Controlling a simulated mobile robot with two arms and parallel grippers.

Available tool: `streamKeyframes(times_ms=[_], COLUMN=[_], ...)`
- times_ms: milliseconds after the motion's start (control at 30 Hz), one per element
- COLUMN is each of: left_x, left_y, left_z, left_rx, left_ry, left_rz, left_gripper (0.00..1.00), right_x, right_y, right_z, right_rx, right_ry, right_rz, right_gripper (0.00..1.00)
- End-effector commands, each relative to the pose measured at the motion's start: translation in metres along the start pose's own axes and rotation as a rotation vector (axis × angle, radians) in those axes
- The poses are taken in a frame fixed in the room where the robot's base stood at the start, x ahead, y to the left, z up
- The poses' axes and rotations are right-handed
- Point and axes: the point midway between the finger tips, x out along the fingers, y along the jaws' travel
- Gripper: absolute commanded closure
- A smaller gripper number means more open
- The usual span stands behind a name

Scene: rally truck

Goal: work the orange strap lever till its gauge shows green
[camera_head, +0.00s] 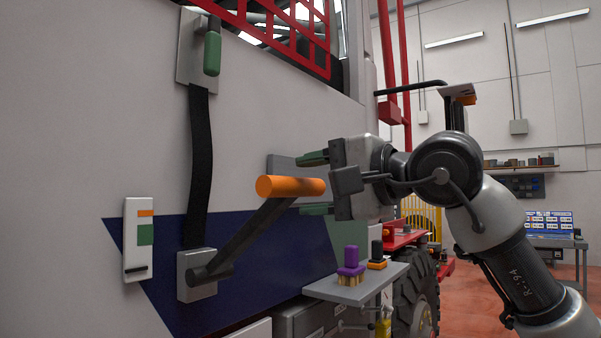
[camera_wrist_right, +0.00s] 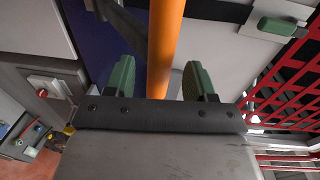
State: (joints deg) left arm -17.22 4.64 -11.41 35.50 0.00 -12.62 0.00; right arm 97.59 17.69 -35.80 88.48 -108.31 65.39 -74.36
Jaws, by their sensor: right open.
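The orange strap lever handle (camera_head: 290,187) tops a dark arm (camera_head: 250,235) that slants up and right from a grey pivot block (camera_head: 203,290) on the truck's side. A black strap (camera_head: 201,160) runs up from there. The white gauge plate (camera_head: 132,258) left of it has an orange band (camera_head: 145,213), a green block (camera_head: 145,235) and a black mark (camera_head: 136,268) below the green. My right gripper (camera_head: 314,184) is open, with one green finger above the handle and one below. In the wrist view the orange bar (camera_wrist_right: 165,45) shows between its fingers (camera_wrist_right: 158,80), apart from both. My left gripper is out of view.
A grey shelf (camera_head: 358,283) with a purple piece (camera_head: 351,258) juts out below my right gripper. A green-ended strap fitting (camera_head: 212,54) sits high on the panel. A red lattice (camera_head: 285,30) is above. A tyre (camera_head: 415,300) stands at lower right.

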Motion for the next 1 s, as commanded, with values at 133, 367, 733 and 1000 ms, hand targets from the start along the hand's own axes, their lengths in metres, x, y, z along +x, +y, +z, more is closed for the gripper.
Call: streamKeyframes(times_ms=[133,367,733,1000], left_x=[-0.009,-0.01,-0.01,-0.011], left_y=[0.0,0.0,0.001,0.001], left_z=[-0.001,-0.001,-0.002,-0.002], left_rx=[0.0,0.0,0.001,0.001], left_ry=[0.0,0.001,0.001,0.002], left_rz=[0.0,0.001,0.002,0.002], left_gripper=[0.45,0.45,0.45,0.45], right_x=[0.017,0.024,0.024,0.022], right_y=[-0.002,0.0,0.0,-0.003], right_z=[0.0,0.0,0.0,0.0], right_rx=[0.003,0.002,0.002,0.002], right_ry=[-0.001,-0.001,-0.001,0.0], right_rz=[0.0,-0.001,-0.003,-0.006], right_gripper=[0.45,0.45,0.78,1.0])
